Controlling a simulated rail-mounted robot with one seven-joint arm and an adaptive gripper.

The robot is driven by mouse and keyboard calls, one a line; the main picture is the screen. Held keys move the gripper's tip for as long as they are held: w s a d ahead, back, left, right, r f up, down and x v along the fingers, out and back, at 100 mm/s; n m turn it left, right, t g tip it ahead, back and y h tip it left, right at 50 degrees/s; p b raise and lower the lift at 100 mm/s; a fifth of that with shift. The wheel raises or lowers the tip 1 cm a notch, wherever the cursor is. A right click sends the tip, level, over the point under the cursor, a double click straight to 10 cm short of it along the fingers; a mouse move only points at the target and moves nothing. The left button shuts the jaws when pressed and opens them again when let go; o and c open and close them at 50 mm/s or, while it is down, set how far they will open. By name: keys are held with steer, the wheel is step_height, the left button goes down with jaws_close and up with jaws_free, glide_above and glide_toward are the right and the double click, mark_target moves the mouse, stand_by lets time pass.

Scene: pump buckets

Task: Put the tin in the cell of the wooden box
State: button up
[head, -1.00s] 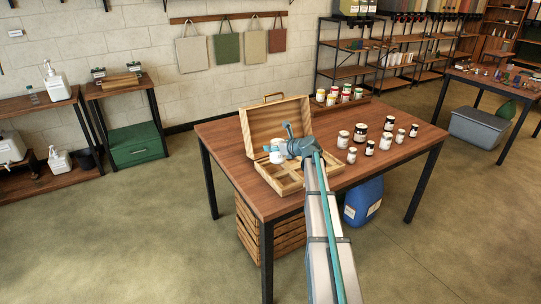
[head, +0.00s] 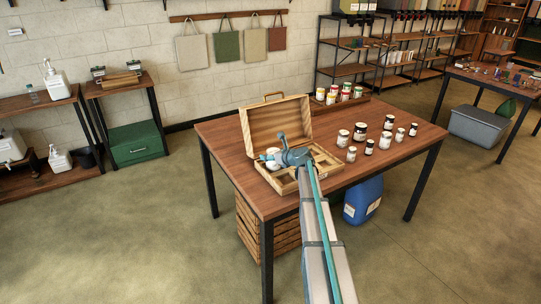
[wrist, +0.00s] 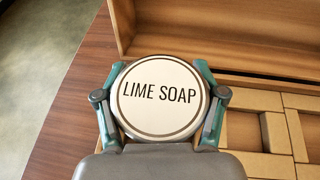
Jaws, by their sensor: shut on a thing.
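The tin (wrist: 160,97) has a round cream lid with a dark ring and the words LIME SOAP. My gripper (wrist: 159,92) is shut on it, one finger on each side. In the head view my gripper (head: 277,158) is over the left part of the wooden box, and the white tin (head: 271,153) shows only partly. The wooden box (head: 289,187) lies open on the table, its lid (head: 276,126) raised at the back. Wooden dividers (wrist: 266,101) show right of the tin in the wrist view. The tin hides what is under it, so its height is unclear.
Several jars (head: 370,147) stand on the table (head: 400,165) right of the box, with more jars on a rack (head: 340,105) behind. The raised lid bounds the box at the back. Bare tabletop lies left of the box.

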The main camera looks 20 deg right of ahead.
steer(key=o, duration=1.3)
steer(key=shift+f, duration=0.1)
steer(key=shift+s+r, duration=0.15)
steer(key=shift+r, duration=0.1)
steer(key=b+v, duration=0.1)
steer(key=v, duration=1)
steer(key=shift+s+d, duration=0.15)
steer(key=shift+s, duration=0.2)
